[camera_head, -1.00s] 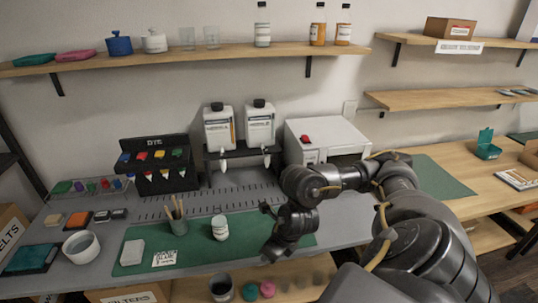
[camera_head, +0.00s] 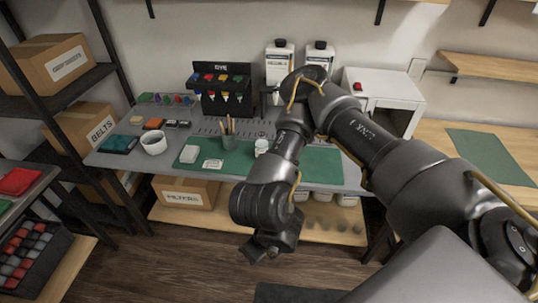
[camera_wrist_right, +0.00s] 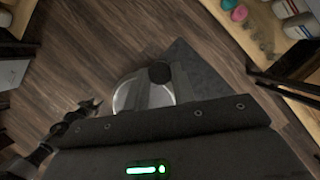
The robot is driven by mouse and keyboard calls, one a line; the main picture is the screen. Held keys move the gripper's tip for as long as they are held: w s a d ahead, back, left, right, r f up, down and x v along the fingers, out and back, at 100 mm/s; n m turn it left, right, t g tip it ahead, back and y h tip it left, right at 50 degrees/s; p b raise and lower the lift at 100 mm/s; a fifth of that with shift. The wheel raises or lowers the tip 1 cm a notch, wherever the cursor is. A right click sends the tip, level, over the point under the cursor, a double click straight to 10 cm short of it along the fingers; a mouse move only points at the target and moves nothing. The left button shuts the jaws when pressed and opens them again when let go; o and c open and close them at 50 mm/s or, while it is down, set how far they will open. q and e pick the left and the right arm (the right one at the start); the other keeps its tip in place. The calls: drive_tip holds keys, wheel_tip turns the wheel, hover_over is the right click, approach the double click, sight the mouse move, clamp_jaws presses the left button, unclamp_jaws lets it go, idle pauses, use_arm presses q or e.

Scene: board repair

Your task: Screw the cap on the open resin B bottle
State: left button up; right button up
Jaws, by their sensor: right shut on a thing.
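Two white resin bottles stand on the rack at the back of the bench: one on the left (camera_head: 279,66) and one on the right (camera_head: 319,60). Both show dark tops; their labels are too small to read for sure. My right gripper (camera_head: 262,254) hangs over the floor in front of the bench, well away from the bottles. In the right wrist view it (camera_wrist_right: 160,84) is shut on a small black round thing (camera_wrist_right: 158,72), which looks like a cap. A dark arm end, apparently my left gripper (camera_wrist_right: 88,104), shows small at the left there.
A green mat (camera_head: 320,162) with a cup of sticks (camera_head: 229,140) and a white jar (camera_head: 261,147) lies on the bench. A dye rack (camera_head: 221,92) stands left of the bottles, a white box machine (camera_head: 383,100) right. Shelves with boxes (camera_head: 55,62) stand at left. The floor (camera_head: 170,245) is open.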

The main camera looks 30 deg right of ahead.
drive_tip(key=w+d+r+n+g, duration=0.2)
drive_tip(key=r+n, duration=0.3)
drive_tip(key=n, duration=0.6)
drive_tip(key=w+d+r+n+g+h, duration=0.1)
drive_tip(key=w+d+r+n+g, duration=0.1)
drive_tip(key=n, duration=0.8)
drive_tip(key=w+d+r+n+g, duration=0.3)
drive_tip(key=r+n+g, duration=0.2)
drive_tip(key=r+n, duration=0.4)
drive_tip(key=shift+d+n, duration=0.25)
drive_tip(key=shift+n, duration=1.05)
